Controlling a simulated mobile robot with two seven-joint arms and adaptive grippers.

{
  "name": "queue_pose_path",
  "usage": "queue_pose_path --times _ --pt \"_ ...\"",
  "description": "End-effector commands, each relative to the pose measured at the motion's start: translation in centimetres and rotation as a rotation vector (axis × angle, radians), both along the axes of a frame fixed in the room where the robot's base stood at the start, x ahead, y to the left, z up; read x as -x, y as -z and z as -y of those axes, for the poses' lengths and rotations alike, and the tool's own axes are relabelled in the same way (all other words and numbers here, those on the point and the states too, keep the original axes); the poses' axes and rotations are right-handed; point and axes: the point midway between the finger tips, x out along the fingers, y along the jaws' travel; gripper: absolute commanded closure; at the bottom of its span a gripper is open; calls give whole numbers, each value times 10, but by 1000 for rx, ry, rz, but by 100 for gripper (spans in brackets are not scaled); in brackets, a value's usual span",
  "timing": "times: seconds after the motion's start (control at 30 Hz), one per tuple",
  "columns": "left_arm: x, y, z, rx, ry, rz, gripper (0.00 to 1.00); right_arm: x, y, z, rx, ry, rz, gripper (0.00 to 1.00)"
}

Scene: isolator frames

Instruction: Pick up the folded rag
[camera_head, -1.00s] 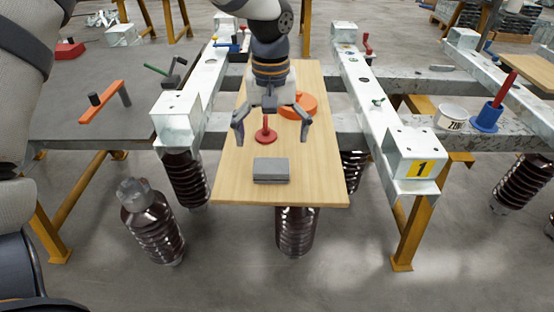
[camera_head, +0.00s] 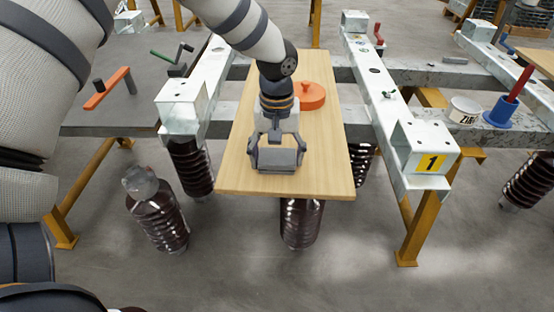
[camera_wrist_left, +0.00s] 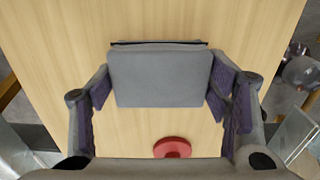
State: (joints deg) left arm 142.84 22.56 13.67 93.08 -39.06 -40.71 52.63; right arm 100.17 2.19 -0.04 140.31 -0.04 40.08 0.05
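The folded rag (camera_head: 276,159) is a grey, flat, rectangular pad at the near end of the wooden board (camera_head: 326,160). My left gripper (camera_head: 276,154) is low over the board with one finger on each side of the rag. In the left wrist view, the rag (camera_wrist_left: 160,80) sits between the two finger pads (camera_wrist_left: 159,88), which appear to touch its left and right edges. A thin dark line shows along its far edge. I cannot tell whether the rag is clear of the board. My right gripper is not in view.
A red round-based piece (camera_wrist_left: 172,148) is on the board close to the gripper. An orange lidded disc (camera_head: 310,96) is farther back. White steel beams (camera_head: 393,115) flank the board, and a blue holder (camera_head: 502,113) and white cup (camera_head: 464,109) stand right.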

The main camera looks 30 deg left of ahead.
Motion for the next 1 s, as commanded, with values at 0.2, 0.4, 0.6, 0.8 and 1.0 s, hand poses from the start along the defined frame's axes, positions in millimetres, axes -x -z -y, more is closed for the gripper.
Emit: queue_pose_path --times 0.2,0.4,0.6,0.8,1.0 --pt "0 1 0 0 0 -1 53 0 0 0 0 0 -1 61" --pt "0 -16 0 -2 1 3 53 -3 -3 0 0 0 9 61" --pt "25 -74 2 -3 3 18 53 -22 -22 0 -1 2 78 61" --pt "84 -118 7 -2 2 20 53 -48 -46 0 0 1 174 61" --pt "127 -125 10 -1 0 -1 53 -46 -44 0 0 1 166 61"
